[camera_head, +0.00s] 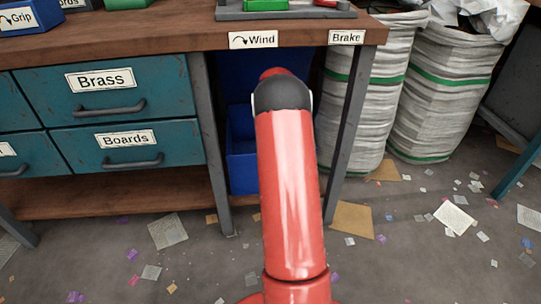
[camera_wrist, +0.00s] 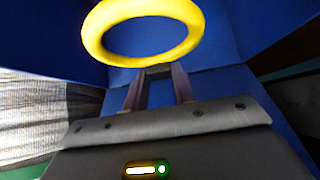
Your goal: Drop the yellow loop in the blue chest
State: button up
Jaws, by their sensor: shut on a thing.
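The yellow loop (camera_wrist: 125,60) is a thick ring held at the tips of my gripper (camera_wrist: 158,72) in the wrist view. Blue walls of what looks like the blue chest (camera_wrist: 55,35) surround the loop in the wrist view. In the head view the blue chest (camera_head: 243,172) stands under the bench, between its legs, partly hidden by my red arm. My gripper and the loop are hidden behind the arm there.
A wooden bench (camera_head: 130,38) with teal drawers (camera_head: 60,97) is at the left, its leg (camera_head: 209,150) close to my arm. Another leg (camera_head: 350,130) is at the right. White sacks (camera_head: 440,90) stand beyond it. Paper scraps litter the floor.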

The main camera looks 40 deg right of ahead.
jog(key=o, duration=1)
jog(key=v, duration=0.7)
jog(key=shift+s+a+r+p, duration=0.15)
jog(key=shift+s+r+p, duration=0.1)
jog(key=shift+p, duration=0.1)
